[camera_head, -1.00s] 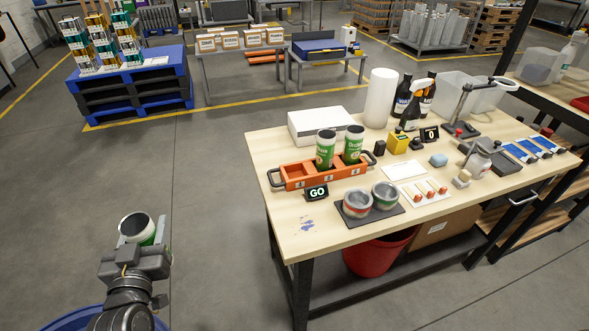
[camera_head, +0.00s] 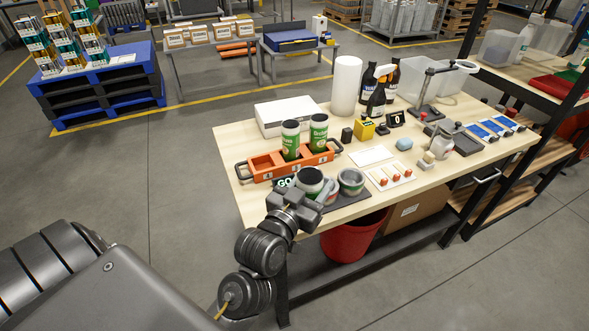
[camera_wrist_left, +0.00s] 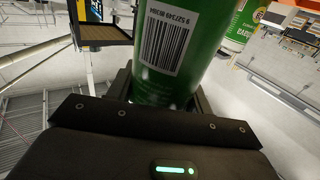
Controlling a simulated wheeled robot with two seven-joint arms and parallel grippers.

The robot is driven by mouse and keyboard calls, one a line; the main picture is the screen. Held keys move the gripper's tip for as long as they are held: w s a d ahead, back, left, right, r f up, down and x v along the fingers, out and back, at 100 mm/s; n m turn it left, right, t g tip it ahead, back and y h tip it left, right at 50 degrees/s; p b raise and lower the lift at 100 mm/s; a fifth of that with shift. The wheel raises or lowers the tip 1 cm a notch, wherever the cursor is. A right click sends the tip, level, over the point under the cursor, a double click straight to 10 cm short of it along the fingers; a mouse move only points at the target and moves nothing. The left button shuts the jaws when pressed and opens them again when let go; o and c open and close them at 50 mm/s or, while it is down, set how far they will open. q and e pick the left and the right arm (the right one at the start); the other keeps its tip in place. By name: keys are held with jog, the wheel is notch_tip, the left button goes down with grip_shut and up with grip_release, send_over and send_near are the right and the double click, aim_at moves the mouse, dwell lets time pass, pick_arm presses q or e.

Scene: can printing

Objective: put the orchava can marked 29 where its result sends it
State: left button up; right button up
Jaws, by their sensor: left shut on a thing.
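My left gripper (camera_head: 296,205) is shut on a green can (camera_head: 310,180) with a dark open top. It holds the can upright at the bench's front edge, in front of the GO sign (camera_head: 284,182), which is partly hidden. In the left wrist view the can (camera_wrist_left: 168,45) shows a white barcode label between the jaws; I cannot read a 29. An orange rack (camera_head: 257,171) stands behind. Two green-and-white cans, one on the left (camera_head: 290,139) and one on the right (camera_head: 318,132), stand in it; its left slot looks empty. My right gripper is out of view.
A white box (camera_head: 286,118), white roll (camera_head: 346,86) and spray bottle (camera_head: 376,100) stand behind. A red bin (camera_head: 350,240) is below the bench.

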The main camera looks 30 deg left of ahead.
pick_arm(q)
jog(key=w+a+r+n+g+y+p, duration=0.1)
jog(key=w+a+n+y, duration=0.1)
jog(key=w+a, duration=0.45)
jog(key=w+a+r+n+y, duration=0.1)
jog(key=w+a+r+y, duration=0.15)
jog(key=a, duration=0.75)
jog(key=w+a+r+n+g+y+p, duration=0.1)
jog(key=w+a+n+y, duration=0.15)
jog(key=w+a, duration=0.4)
notch_tip(320, 180, down, 10)
jog(key=s+a+p, duration=0.1)
jog(key=s, duration=0.1)
jog(key=shift+a+m+p, duration=0.3)
jog(key=shift+a+m, duration=0.1)
jog(key=shift+m, duration=0.05)
jog(key=shift+f, duration=0.2)
jog(key=o, duration=1)
jog(key=shift+r, duration=0.1)
